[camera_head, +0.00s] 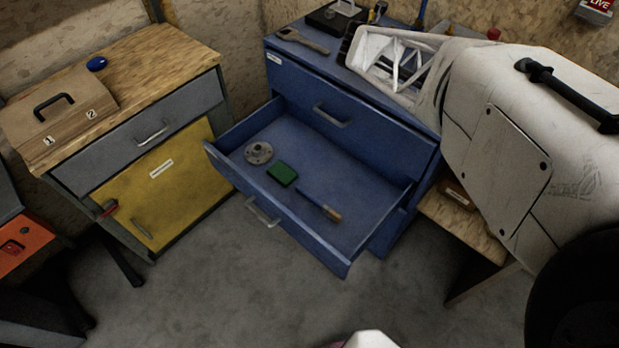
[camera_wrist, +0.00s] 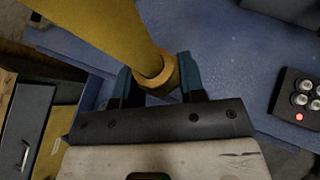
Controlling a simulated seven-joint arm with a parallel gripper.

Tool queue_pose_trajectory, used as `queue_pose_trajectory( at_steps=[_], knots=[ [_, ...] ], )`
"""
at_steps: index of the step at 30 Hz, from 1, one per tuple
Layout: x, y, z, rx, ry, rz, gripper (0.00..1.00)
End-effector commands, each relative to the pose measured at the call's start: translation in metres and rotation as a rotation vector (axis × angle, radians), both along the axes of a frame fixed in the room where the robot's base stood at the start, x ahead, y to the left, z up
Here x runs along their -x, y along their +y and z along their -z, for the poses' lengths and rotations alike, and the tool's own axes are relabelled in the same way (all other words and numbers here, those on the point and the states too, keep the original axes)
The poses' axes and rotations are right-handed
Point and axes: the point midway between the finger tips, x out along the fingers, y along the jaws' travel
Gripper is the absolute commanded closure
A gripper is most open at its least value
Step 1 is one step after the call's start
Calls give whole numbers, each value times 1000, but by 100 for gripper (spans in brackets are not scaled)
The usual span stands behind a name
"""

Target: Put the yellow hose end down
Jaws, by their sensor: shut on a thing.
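The yellow hose end (camera_wrist: 120,30) comes in from the top left of the wrist view and ends in a brass-coloured collar (camera_wrist: 162,78). My gripper (camera_wrist: 160,82) is shut on it, with one dark blue finger on each side of the collar. Below it is a blue surface (camera_wrist: 235,60) that looks like the blue cabinet's top; I cannot tell whether the hose end touches it. In the head view, my white arm reaches over the blue cabinet's top (camera_head: 330,58) and I cannot make out the hose.
The blue cabinet's drawer (camera_head: 320,240) is open, holding a metal flange (camera_head: 259,152), a green block (camera_head: 282,174) and a blue-handled tool (camera_head: 318,205). A wrench (camera_head: 303,40) lies on its top. A black box with round knobs (camera_wrist: 300,95) stands at the right of the wrist view.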

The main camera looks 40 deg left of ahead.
Motion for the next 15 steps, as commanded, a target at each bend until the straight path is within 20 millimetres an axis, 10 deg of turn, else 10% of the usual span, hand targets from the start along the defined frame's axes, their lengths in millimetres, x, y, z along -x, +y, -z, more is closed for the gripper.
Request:
queue_pose_trajectory(
  at_steps=[15],
  knots=[
    [42,18,42,2,-1,173,100]
  ],
)
